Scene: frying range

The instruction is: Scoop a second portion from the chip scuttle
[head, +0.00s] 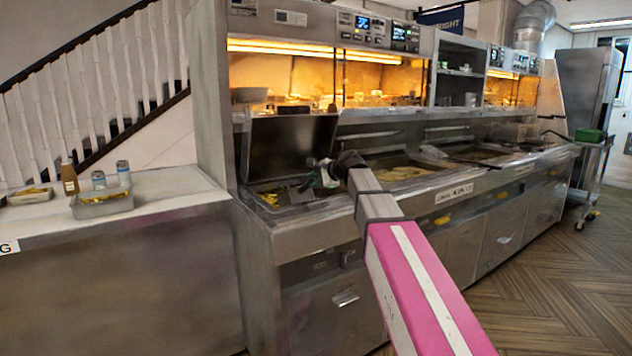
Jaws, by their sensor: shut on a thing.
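The chip scuttle (318,200) is a sunken steel well at the left end of the range. Its steel lid (287,147) stands raised behind it. Yellow chips (270,198) show at its left side. My arm reaches in from the lower right, and my gripper (326,173) is over the right part of the scuttle. It is shut on what looks like the chip scoop (306,186), whose head is low at the scuttle's opening. The scoop is small and partly hidden by my gripper, so I cannot tell whether it holds chips.
Fryer pans (400,172) lie right of the scuttle, under a lit heated cabinet (375,82). The left counter (150,200) bears a metal tray (102,206), a brown bottle (69,179) and two shakers. A trolley (592,165) stands far right. The wooden floor at right is clear.

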